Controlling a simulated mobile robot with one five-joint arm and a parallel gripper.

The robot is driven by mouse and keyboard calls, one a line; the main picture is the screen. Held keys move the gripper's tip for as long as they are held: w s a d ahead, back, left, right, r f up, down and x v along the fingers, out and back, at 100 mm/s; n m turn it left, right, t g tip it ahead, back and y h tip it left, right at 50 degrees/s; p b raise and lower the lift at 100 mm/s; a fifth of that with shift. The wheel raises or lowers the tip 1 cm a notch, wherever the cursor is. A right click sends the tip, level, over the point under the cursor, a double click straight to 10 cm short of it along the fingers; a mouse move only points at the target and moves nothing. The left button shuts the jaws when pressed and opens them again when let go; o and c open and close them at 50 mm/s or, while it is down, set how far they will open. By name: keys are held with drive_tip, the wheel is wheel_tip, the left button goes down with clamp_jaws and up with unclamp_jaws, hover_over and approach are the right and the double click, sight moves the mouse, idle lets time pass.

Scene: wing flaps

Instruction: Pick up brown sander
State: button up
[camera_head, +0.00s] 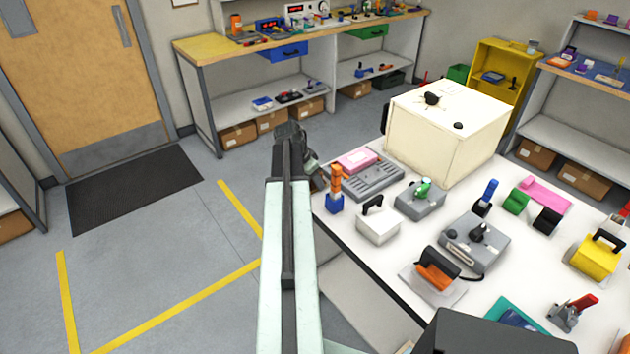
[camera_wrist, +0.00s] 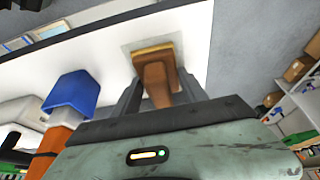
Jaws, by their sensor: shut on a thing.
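The brown sander (camera_wrist: 155,80) shows in the wrist view, with a brown handle and a yellow-tan base. It is between the two fingers of my gripper (camera_wrist: 160,92), which is shut on it. Its base is against a pale square patch on the white table (camera_wrist: 105,52); I cannot tell whether it touches or is raised. In the head view my gripper (camera_head: 317,181) is at the table's left edge, and I cannot make out the sander there behind my arm.
A tool with a blue base and orange handle (camera_head: 335,190) stands close to my gripper; it also shows in the wrist view (camera_wrist: 70,95).

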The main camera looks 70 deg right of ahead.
wheel_tip(320, 180, up, 10)
drive_tip(key=p, duration=1)
drive_tip(key=shift+r, duration=0.15)
